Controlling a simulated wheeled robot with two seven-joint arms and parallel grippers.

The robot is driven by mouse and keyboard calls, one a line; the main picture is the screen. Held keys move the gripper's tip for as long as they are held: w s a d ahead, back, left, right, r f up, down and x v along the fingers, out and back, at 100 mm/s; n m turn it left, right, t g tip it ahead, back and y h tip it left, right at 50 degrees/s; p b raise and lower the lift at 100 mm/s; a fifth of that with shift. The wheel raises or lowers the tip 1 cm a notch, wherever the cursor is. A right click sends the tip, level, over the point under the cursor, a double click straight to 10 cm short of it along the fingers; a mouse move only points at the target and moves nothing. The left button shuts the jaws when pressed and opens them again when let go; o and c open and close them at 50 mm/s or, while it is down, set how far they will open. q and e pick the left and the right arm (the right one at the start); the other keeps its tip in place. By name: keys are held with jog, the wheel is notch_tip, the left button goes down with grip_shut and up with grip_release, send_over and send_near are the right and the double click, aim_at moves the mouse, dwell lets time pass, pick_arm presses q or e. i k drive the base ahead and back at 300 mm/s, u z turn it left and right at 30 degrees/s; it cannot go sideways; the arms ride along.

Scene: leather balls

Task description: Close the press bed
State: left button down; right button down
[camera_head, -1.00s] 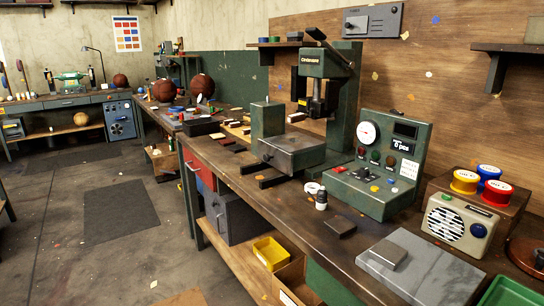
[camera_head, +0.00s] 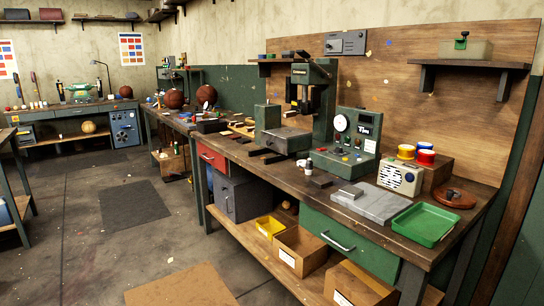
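The green press (camera_head: 322,105) stands on the workbench (camera_head: 262,170) against the wooden back panel. Its grey press bed (camera_head: 286,139) sticks out in front of the press column, toward the left, over the bench top. A green upright block (camera_head: 267,118) stands at the bed's left end. A control box (camera_head: 355,140) with a round dial, a small display and coloured buttons stands to the right of the press. Neither of my grippers is in view.
A radio (camera_head: 400,178), coloured spools (camera_head: 414,153), a grey slab (camera_head: 371,203) and a green tray (camera_head: 426,224) occupy the bench's right part. A closed green drawer (camera_head: 348,244) and cardboard boxes (camera_head: 300,250) are below. The floor (camera_head: 135,240) at left is open, with flat mats.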

aim_at(284, 141)
jog(key=u, duration=0.95)
jog(key=i, duration=2.3)
jog(key=z, duration=0.55)
